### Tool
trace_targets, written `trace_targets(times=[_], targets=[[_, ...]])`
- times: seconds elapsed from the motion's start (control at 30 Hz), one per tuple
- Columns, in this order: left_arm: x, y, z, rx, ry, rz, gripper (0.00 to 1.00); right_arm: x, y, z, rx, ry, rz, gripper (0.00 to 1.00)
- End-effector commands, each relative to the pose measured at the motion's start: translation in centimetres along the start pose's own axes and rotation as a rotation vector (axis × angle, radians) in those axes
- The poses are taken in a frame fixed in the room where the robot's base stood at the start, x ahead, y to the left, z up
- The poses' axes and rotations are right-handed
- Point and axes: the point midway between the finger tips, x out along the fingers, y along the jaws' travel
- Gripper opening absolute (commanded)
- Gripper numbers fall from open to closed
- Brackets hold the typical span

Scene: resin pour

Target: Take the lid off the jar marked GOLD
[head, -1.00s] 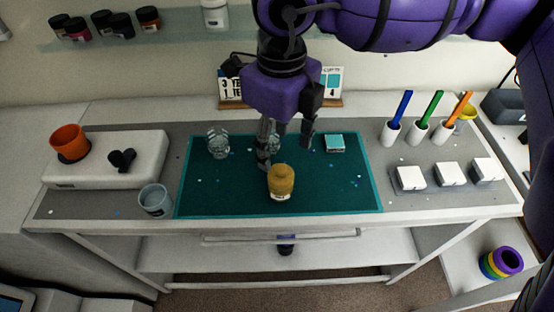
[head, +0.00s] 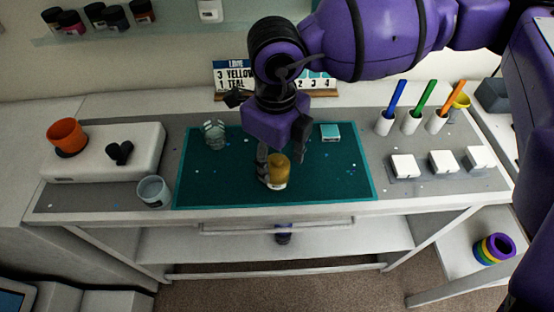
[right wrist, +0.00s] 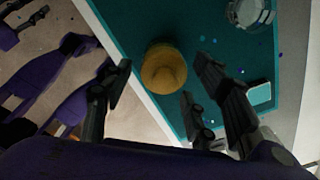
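The yellow-gold jar (head: 278,172) stands upright near the front edge of the teal mat (head: 225,190). A pale label shows low on its front, too small to read; its lidded top is the same yellow-gold. My right gripper (head: 281,152) points down over the jar, its dark fingers spread and empty. In the right wrist view the round jar top (right wrist: 163,68) lies between the fingertips, one finger on the left and two on the right, with gaps visible. Whether any finger touches it cannot be told. My left gripper is in neither current view.
A clear glass jar (head: 214,135) stands at the mat's back left and a small teal box (head: 329,132) at its back right. A grey cup (head: 154,192) is left of the mat. White blocks (head: 442,163) and coloured-handled tools (head: 411,122) are right.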

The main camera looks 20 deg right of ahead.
Motion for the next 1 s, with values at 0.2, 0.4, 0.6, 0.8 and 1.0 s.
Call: trace_targets(times=[0.2,0.4,0.6,0.8,1.0], targets=[[0.0,0.0,-0.2,0.0,0.005,0.001,0.4,0.0,0.0,0.0,0.0,0.0,0.001,0.27],[0.0,0.1,-0.4,0.001,0.007,0.001,0.4,0.0,0.1,0.0,-0.001,0.001,0.001,0.27],[0.0,0.1,-0.5,0.001,0.008,0.001,0.4,-0.2,0.1,0.0,-0.001,0.001,0.001,0.27],[0.0,0.1,-0.6,0.001,0.01,0.002,0.4,-2.1,0.0,0.1,-0.001,-0.002,0.0,0.27],[0.0,0.1,-0.6,0.0,0.01,0.002,0.4,-6.0,1.9,-1.4,-0.008,-0.004,-0.001,0.27]])
